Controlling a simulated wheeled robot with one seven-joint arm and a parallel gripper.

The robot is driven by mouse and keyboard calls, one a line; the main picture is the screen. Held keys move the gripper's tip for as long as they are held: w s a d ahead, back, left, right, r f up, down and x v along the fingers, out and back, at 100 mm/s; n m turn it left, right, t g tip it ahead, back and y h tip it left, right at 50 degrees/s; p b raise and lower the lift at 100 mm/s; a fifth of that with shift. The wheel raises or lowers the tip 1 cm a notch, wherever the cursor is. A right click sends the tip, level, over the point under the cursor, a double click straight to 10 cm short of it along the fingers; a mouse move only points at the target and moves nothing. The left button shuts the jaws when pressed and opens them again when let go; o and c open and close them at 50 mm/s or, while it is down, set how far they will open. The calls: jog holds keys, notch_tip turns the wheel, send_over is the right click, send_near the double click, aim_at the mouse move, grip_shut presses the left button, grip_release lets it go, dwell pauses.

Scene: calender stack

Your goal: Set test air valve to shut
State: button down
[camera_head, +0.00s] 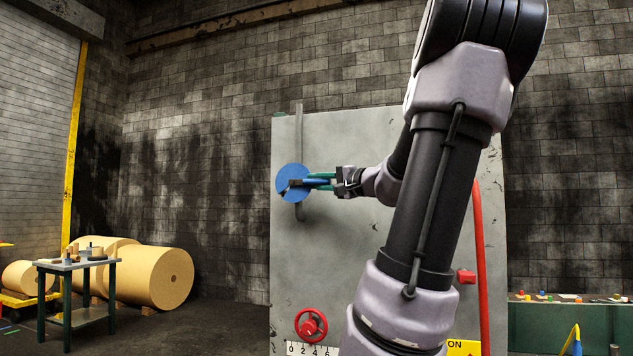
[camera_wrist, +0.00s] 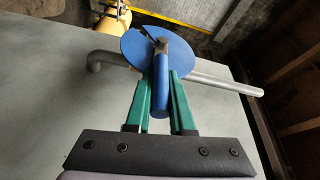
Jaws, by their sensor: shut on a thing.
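A blue round valve plate (camera_head: 286,181) with a blue lever sits on a grey vertical pipe (camera_head: 299,135) on the left part of the grey panel. In the wrist view the plate (camera_wrist: 135,46) has a dark notch, and the blue lever (camera_wrist: 161,90) lies across the pipe (camera_wrist: 215,84). In the head view the lever points right, roughly level. My gripper (camera_head: 325,181) comes from the right, its green fingers shut on the lever; in the wrist view the fingers (camera_wrist: 160,98) lie on both sides of it. No label for this valve is readable.
The grey panel (camera_head: 340,250) also carries a red handwheel (camera_head: 311,325) above a numbered scale, a red bar (camera_head: 480,260) and a yellow ON sign (camera_head: 462,347). My arm hides much of its right half. A small table (camera_head: 75,265) and paper rolls (camera_head: 158,277) stand left.

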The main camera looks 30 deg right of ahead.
jog(key=shift+a+f, duration=0.1)
jog(key=shift+f, duration=0.1)
jog(key=c, duration=0.8)
grip_release()
jog(key=shift+r, duration=0.1)
jog(key=v, duration=1.1)
jog(key=shift+w, duration=0.1)
jog(key=a+f+n+g+y, duration=0.1)
jog(key=a+f+n+g, duration=0.25)
jog(key=a, duration=0.55)
jog(key=a+f+n+g+y, duration=0.15)
jog(key=a+f+g, duration=0.3)
jog(key=a, duration=0.55)
jog(key=s+a+f+n+g+h, duration=0.1)
jog(key=a+f+h, duration=0.1)
jog(key=f, duration=0.1)
jog(key=s+a+f+n+g+h, duration=0.1)
jog(key=s+a+f, duration=0.1)
jog(key=a, duration=0.1)
jog(key=s+a+f+n+h, duration=0.1)
jog(key=a+f+h, duration=0.1)
jog(key=a+f, duration=0.1)
jog(key=shift+s+a+f+n+g+h, duration=0.1)
jog(key=shift+s+f+n+g+h, duration=0.2)
jog(key=shift+g+h, duration=0.1)
